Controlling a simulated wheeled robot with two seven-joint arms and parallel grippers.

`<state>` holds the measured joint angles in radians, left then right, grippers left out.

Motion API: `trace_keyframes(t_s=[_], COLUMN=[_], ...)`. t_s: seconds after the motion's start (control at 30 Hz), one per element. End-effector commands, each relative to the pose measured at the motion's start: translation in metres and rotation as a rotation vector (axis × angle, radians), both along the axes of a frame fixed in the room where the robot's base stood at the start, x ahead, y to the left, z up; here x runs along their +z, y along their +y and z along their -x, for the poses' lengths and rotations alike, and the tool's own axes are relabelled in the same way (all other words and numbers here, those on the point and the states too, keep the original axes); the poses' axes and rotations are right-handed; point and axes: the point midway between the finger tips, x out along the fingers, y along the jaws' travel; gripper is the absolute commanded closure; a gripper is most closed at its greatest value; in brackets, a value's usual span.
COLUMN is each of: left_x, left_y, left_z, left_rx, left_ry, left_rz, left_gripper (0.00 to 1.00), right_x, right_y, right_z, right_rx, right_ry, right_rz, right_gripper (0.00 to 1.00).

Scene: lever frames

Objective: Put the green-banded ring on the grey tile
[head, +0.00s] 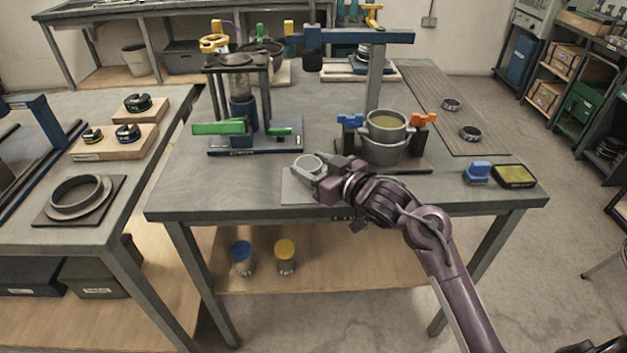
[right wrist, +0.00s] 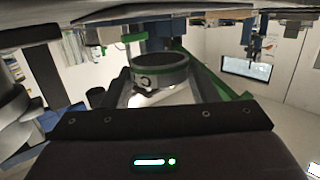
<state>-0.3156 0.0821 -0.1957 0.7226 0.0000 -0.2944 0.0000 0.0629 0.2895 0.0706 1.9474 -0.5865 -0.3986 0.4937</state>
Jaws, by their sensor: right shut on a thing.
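My right gripper (head: 312,172) is shut on a grey ring (head: 307,163), low over the front of the middle table. The ring also shows between the fingers in the right wrist view (right wrist: 160,76). I cannot tell whether the ring touches the tile. My left gripper is not in view.
A frame with a green lever (head: 220,128) stands behind left of the gripper. A grey pot (head: 385,135) with blue and orange handles stands behind right. Small banded rings (head: 138,103) sit on wooden blocks on the left table. The table's front left is clear.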

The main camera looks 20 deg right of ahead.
Motion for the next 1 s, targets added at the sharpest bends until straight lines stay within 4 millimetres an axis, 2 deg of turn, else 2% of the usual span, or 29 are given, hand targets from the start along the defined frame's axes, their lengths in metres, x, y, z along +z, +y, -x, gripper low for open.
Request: trace_keyframes(t_s=[0.1,0.23,0.6,0.63,0.7,0.8,1.0], left_x=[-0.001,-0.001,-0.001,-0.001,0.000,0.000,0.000], left_y=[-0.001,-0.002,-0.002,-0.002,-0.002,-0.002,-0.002], left_z=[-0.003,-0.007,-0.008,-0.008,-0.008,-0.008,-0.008], left_rx=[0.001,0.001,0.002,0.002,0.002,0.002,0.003], left_ry=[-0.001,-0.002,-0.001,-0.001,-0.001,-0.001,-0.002], left_rz=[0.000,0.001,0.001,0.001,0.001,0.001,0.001], left_gripper=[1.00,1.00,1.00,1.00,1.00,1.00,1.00], right_x=[-0.020,-0.036,-0.040,-0.041,-0.040,-0.040,-0.040], right_y=[0.000,0.000,0.000,0.000,0.000,0.000,0.000], right_z=[0.001,0.000,0.000,0.000,0.000,0.000,0.000], right_rx=[-0.001,-0.001,0.000,0.000,0.000,0.000,0.000], right_ry=[0.005,0.003,0.001,0.002,0.002,0.002,0.002], right_rz=[-0.002,-0.002,0.000,0.000,0.000,0.000,0.000], right_gripper=[0.75,0.75,0.75,0.45,0.36,0.25,0.25])
